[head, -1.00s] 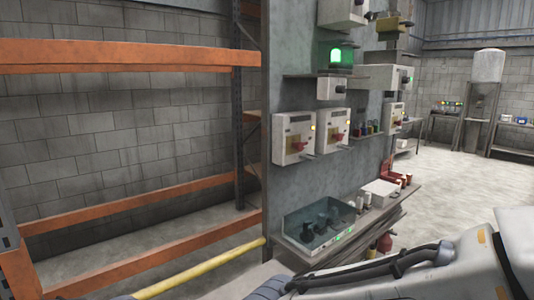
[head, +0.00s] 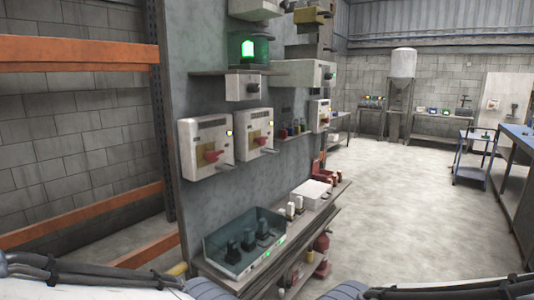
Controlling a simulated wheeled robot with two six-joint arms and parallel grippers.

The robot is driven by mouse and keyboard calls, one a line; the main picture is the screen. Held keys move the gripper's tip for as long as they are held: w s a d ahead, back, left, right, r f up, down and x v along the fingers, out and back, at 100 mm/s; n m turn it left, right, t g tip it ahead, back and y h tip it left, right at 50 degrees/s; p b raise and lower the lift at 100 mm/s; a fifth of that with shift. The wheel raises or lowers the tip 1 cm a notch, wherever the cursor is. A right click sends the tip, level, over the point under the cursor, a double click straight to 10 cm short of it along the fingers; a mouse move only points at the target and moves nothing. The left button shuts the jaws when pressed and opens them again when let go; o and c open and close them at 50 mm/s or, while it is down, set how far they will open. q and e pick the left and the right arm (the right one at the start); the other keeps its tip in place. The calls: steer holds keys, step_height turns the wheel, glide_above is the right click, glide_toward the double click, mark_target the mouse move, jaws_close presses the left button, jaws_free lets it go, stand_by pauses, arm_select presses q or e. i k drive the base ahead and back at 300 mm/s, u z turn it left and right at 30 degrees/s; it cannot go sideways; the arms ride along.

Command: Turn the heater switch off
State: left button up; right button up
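I cannot tell which switch belongs to the heater; no label is readable. Two cream switch boxes hang side by side on the grey panel: a left box (head: 190,150) and a right box (head: 242,135). Each has a red knob on a yellow plate and a small yellow light at its upper right; the left red knob (head: 212,156) is the nearer. A lever sticks out at the lower right of each box. A smaller box with a dark knob (head: 252,87) sits below a lit green lamp (head: 248,48). Both my arms show along the bottom edge, but neither gripper is in view.
A shelf (head: 205,275) below the boxes juts out and holds a teal tray (head: 228,268) with dark switches, a white box (head: 312,192) and red bins. Orange racking (head: 80,50) stands at left. Open floor (head: 400,200) lies right, with a cart (head: 474,178) beyond.

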mark_target(212, 156)
steer(key=z, duration=0.2)
steer(key=i, duration=1.15)
steer(key=u, duration=0.3)
